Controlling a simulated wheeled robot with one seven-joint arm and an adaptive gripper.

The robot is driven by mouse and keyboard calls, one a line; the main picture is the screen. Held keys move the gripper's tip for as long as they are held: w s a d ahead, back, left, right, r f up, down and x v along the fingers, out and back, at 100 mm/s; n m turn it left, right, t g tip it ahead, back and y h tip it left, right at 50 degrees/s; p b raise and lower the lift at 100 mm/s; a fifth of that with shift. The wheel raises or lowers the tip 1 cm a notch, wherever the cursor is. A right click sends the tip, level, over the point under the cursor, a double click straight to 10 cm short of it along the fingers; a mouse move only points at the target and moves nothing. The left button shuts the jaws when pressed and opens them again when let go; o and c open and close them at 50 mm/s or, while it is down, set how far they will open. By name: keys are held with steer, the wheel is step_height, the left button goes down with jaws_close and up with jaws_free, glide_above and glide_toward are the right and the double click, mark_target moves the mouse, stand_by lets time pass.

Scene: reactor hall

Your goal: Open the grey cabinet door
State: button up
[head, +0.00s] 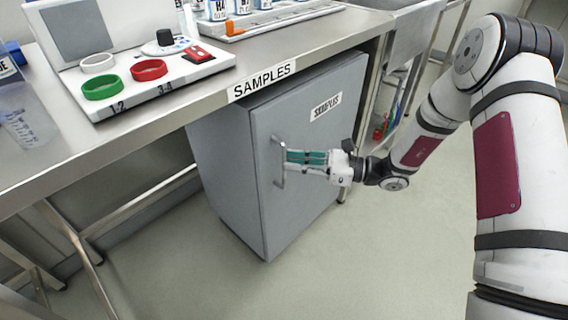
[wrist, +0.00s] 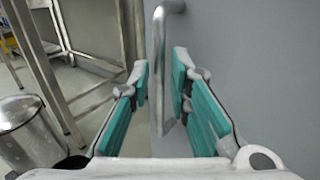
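The grey cabinet (head: 233,170) stands under the steel bench, its door (head: 315,185) shut and marked with a SAMPLES label. A vertical metal bar handle (head: 279,162) is near the left edge of the door. My gripper (head: 288,160) reaches in from the right, in front of the door, with its fingertips at the handle. In the wrist view, the gripper (wrist: 162,82) is open, with teal finger pads on either side of the handle (wrist: 160,60). Gaps show between the pads and the bar. The handle's lower end shows between the fingers.
The bench top (head: 150,125) overhangs the cabinet and carries a white stand with green, white and red rings (head: 103,87). Bench legs (head: 85,245) stand to the left. The floor (head: 370,265) before the door is clear. A metal bin (wrist: 30,130) shows in the wrist view.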

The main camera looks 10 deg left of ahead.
steer(key=shift+w+a+b, duration=0.1)
steer(key=shift+a+b, duration=0.2)
steer(key=shift+a, duration=1.2)
jaws_close()
